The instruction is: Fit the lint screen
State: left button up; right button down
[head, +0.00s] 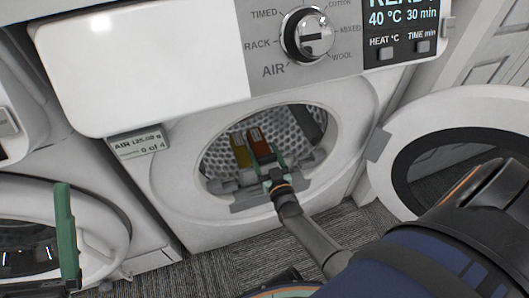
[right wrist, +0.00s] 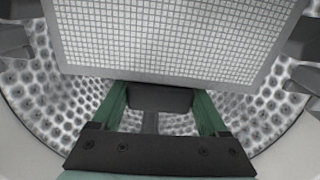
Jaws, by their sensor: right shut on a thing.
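The lint screen (right wrist: 165,40) is a pale panel with a fine square grid and a grey lower edge, filling the top of the right wrist view. Its dark grip block (right wrist: 158,98) sits between the green fingers of my right gripper (right wrist: 160,93), which is shut on it. In the head view my right gripper (head: 267,167) is at the dryer's round opening, above the grey housing (head: 245,200) on its lower rim. The screen's lower edge and any slot are not clear there. One green finger of my left gripper (head: 65,235) shows at the left.
The dryer drum (head: 215,158) has a dimpled inside. An orange-red piece (head: 260,143) and a yellow piece (head: 240,150) stand up beside my gripper. The dryer door (head: 385,145) hangs open at right. Another round door (head: 100,215) is at left.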

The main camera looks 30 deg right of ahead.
jog(key=shift+w+a, duration=0.1)
jog(key=shift+a, duration=0.25)
dwell(0.3)
pick_arm(q)
jog(key=shift+s+r, duration=0.1)
